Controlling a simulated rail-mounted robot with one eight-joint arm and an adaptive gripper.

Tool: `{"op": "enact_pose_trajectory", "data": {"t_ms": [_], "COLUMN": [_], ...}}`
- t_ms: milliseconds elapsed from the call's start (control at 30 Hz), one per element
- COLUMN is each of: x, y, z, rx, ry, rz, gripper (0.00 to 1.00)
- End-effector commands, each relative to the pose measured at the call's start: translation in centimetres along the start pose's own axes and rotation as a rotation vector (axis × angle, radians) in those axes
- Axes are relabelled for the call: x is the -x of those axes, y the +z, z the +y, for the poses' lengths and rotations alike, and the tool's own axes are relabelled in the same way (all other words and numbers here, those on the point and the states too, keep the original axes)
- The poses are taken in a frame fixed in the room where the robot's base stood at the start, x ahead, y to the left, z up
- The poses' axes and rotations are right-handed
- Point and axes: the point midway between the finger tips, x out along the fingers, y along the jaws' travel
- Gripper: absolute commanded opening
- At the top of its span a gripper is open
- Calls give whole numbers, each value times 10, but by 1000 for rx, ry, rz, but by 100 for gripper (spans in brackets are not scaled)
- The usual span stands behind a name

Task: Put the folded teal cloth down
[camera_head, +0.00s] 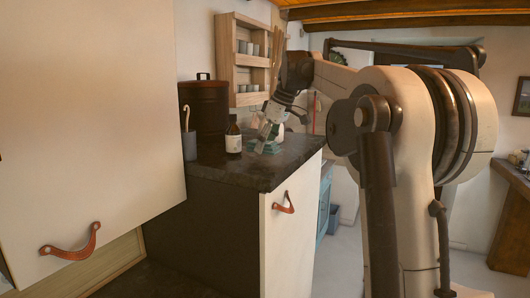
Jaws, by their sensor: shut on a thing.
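The folded teal cloth (257,146) is a small, pale teal shape on the dark countertop (245,173), to the right of a brown bottle. My gripper (264,136) points down at the cloth from the upper right and is shut on it. The cloth is low, at or just above the counter surface; I cannot tell whether it touches. The fingers hide part of the cloth, and its far side is hard to make out.
A brown bottle with a white label (233,136) stands close left of my gripper. A dark lidded pot (204,105) and a grey cup with a utensil (189,145) stand further left. A wooden shelf (243,60) hangs behind. The counter's front right part is clear.

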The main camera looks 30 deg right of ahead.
Motion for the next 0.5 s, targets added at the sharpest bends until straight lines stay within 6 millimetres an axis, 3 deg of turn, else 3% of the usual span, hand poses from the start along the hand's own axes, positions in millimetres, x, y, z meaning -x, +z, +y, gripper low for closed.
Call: {"op": "enact_pose_trajectory", "data": {"t_ms": [200, 500], "x": [-22, -24], "y": [9, 10], "z": [0, 0], "rx": [0, 0], "ry": [0, 0], "rz": [0, 0], "gripper": [24, 24]}}
